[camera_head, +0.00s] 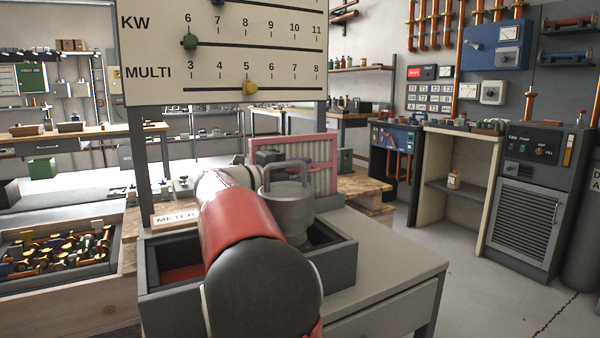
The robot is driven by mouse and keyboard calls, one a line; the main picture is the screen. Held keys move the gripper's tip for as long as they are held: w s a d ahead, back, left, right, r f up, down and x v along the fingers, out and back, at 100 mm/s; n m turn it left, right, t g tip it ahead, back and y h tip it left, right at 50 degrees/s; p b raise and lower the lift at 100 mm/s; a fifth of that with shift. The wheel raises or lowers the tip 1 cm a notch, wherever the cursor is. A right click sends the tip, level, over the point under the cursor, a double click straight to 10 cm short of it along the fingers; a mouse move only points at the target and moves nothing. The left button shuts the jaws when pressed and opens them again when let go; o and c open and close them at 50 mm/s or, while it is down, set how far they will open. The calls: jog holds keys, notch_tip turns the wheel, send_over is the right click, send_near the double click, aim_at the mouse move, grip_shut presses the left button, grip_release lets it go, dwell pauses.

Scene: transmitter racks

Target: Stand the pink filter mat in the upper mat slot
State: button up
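The pink filter mat (321,166), a pink frame around a pale ribbed panel, is upright just beyond a metal can. Its lower part is hidden by the can and a dark tray. My red and black arm reaches forward from the bottom middle, and its pale wrist end lies left of the mat. A dark part beside the mat's left side may be my gripper (267,157). Its fingers cannot be made out, nor whether they touch the mat. I cannot make out the upper mat slot. A grey cabinet with a louvred front (524,228) stands at the right.
The metal can (288,212) with a raised handle stands at the dark tray (338,262) on a grey bench (395,262). A scale board (222,50) rises above. A parts crate (60,290) is at left. Floor (480,295) is clear between bench and right cabinets.

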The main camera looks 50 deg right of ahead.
jog(key=shift+w+a, duration=0.2)
jog(key=shift+a, duration=1.1)
jog(key=shift+w+a, duration=0.25)
jog(key=shift+a, duration=1.05)
jog(key=shift+w+a, duration=0.2)
jog(key=shift+a, duration=1.1)
